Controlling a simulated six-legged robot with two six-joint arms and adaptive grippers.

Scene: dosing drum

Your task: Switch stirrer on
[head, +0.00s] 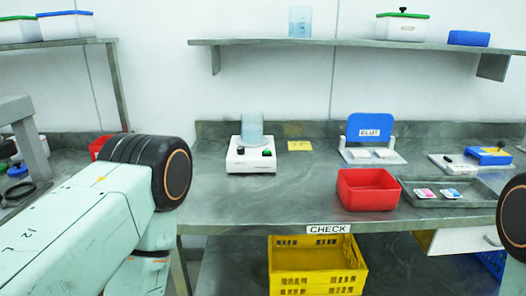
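The stirrer (251,159) is a white box on the left part of the grey bench. Its front carries a dark knob and a green button or knob; whether it is on cannot be told. A clear beaker (252,128) with bluish contents stands on top of it. My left arm comes in from the left and stays in front of the bench, apart from the stirrer; its gripper is out of view. Only a dark, rounded part of my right arm shows at the right edge, and its gripper is out of view.
A red bin (368,189) stands at the bench's front, right of the stirrer. Behind it is a blue-backed stand (370,128). A grey tray (482,194) lies further right. A yellow crate (318,284) is below the bench. The bench in front of the stirrer is clear.

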